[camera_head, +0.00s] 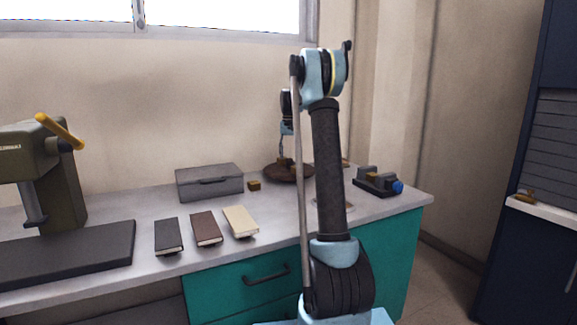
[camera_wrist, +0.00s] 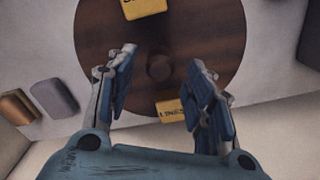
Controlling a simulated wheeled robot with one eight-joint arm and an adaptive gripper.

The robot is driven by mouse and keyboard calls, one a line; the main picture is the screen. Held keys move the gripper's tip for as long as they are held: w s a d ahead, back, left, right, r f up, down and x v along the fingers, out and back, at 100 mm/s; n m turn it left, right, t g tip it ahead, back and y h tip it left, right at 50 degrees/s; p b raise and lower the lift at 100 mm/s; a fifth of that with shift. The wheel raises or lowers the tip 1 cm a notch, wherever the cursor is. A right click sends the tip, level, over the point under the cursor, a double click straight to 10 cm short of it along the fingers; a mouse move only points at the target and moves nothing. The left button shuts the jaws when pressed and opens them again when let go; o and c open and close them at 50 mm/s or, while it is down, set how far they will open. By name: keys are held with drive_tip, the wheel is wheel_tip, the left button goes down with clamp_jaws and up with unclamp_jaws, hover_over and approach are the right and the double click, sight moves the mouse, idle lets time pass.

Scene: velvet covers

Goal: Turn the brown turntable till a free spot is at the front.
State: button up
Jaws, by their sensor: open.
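The brown turntable (camera_head: 297,176) stands on the table towards the back in the head view, partly hidden behind my arm. In the wrist view the round wooden turntable (camera_wrist: 222,40) fills the upper middle, with a round brown knob (camera_wrist: 159,68) at its centre. One yellow block (camera_wrist: 143,8) with dark lettering is at the top, cut by the frame. A second lettered yellow block (camera_wrist: 170,111) is near the lower rim, partly hidden by my right finger. My gripper (camera_wrist: 162,62) is open over the turntable, its fingers apart on either side of the knob. I cannot tell its height.
A grey case (camera_head: 208,183) and a small brown block (camera_head: 254,185) are left of the turntable. Three books (camera_head: 206,229) lie in front. A clamp-like device with a blue knob (camera_head: 377,182) is at right. A green press (camera_head: 56,180) stands far left.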

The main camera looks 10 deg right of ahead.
sight(289, 162)
drive_tip(key=shift+f, duration=2.35)
clamp_jaws()
